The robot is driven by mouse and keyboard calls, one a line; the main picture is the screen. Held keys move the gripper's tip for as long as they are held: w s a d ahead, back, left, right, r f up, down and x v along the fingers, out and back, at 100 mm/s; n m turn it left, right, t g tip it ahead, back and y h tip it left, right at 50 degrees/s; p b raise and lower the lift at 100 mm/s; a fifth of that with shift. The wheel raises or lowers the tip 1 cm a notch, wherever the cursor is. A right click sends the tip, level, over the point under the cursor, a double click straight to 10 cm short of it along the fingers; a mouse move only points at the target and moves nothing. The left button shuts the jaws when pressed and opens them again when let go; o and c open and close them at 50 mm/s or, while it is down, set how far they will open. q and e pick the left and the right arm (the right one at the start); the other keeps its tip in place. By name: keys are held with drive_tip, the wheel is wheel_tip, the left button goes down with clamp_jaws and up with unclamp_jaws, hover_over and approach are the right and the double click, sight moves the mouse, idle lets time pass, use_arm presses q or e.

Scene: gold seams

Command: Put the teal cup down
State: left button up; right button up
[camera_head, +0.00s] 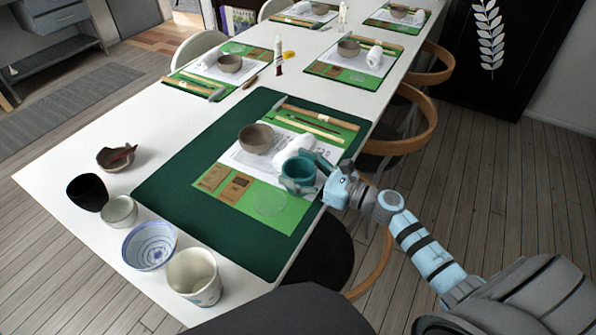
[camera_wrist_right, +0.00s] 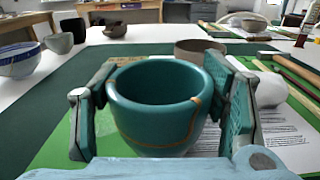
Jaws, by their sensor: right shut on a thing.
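The teal cup (camera_head: 298,172) is upright over the near mat, with a gold seam down its side in the right wrist view (camera_wrist_right: 158,100). My right gripper (camera_head: 312,171) comes from the right and is shut on the cup, one finger on each side. The cup's base is hidden in the wrist view, so I cannot tell whether it touches the mat. The dark green mat (camera_head: 170,185) lies on the white table (camera_head: 60,160), with a bright green sheet (camera_head: 285,215) and white papers on it. My left gripper is not in view.
A brown bowl (camera_head: 257,139) and a white crumpled cloth (camera_head: 296,148) sit close behind the cup. A clear round disc (camera_head: 269,203) lies in front of it. Several vessels, including a blue-patterned bowl (camera_head: 149,246) and a cream cup (camera_head: 194,277), line the near left edge. The mat's left side is clear.

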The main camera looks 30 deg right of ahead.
drive_tip(key=shift+f, duration=0.1)
drive_tip(key=o, duration=1)
drive_tip(key=shift+o, duration=0.2)
